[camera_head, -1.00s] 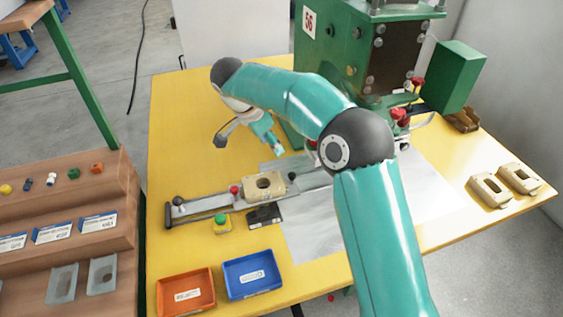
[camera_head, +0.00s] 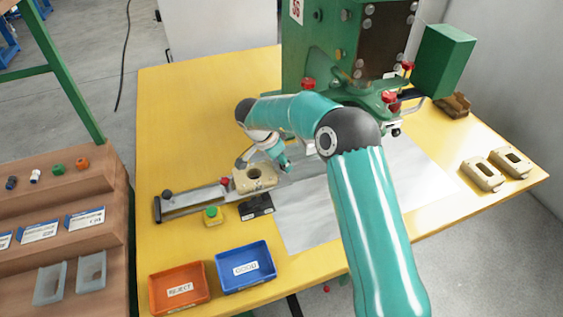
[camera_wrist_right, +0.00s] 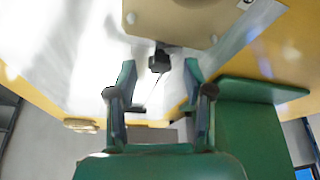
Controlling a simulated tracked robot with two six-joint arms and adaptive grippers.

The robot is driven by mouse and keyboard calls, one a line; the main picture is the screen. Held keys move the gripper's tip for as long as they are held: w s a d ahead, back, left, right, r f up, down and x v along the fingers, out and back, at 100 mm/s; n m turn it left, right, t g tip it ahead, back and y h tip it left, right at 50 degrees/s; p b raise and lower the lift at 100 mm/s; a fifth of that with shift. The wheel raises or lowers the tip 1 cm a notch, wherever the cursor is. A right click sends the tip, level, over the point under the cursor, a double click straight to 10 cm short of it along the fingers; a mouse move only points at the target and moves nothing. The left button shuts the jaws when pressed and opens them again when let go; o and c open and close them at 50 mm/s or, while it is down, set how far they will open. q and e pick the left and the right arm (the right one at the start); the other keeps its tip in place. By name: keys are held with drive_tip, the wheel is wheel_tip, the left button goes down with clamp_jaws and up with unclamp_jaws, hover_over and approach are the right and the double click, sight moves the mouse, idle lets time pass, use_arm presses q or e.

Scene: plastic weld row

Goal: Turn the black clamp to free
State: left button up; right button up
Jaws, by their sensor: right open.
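My right gripper (camera_head: 285,168) hangs low at the right end of the slide (camera_head: 195,201), beside the beige housing (camera_head: 254,178). In the right wrist view, my right gripper (camera_wrist_right: 158,82) is open. A small black knob-like piece, apparently the black clamp (camera_wrist_right: 160,59), shows between and just beyond its fingertips, next to the edge of the beige housing (camera_wrist_right: 165,18). No contact with the fingers is clear. In the head view, my gripper hides that spot. My left gripper is not in view.
The green press (camera_head: 335,60) stands behind my right arm. A red knob (camera_head: 225,181) and a black ball knob (camera_head: 167,193) sit on the slide. A green button box (camera_head: 212,214), orange bin (camera_head: 180,288) and blue bin (camera_head: 245,267) are in front.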

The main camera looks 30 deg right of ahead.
drive_tip(key=shift+d+f, duration=0.15)
drive_tip(key=shift+f, duration=0.2)
drive_tip(key=shift+c, duration=0.4)
clamp_jaws()
drive_tip(key=shift+s+d, duration=0.1)
drive_tip(key=shift+d, duration=0.05)
drive_tip(key=shift+r+p, duration=0.15)
drive_tip(key=shift+p, duration=0.35)
drive_tip(key=m+p, duration=0.1)
drive_tip(key=p, duration=0.2)
drive_tip(key=m+g+p, duration=0.1)
drive_tip(key=p, duration=0.1)
drive_tip(key=m+p, duration=0.2)
drive_tip(key=p, duration=0.1)
drive_tip(key=shift+w+r+g+p, duration=0.1)
drive_tip(key=shift+w+g+p, duration=0.15)
drive_tip(key=shift+g+p, duration=0.05)
drive_tip(key=shift+w+f+m+g+p, duration=0.1)
drive_tip(key=shift+f+m+g+p, duration=0.15)
drive_tip(key=shift+m+p, duration=0.65)
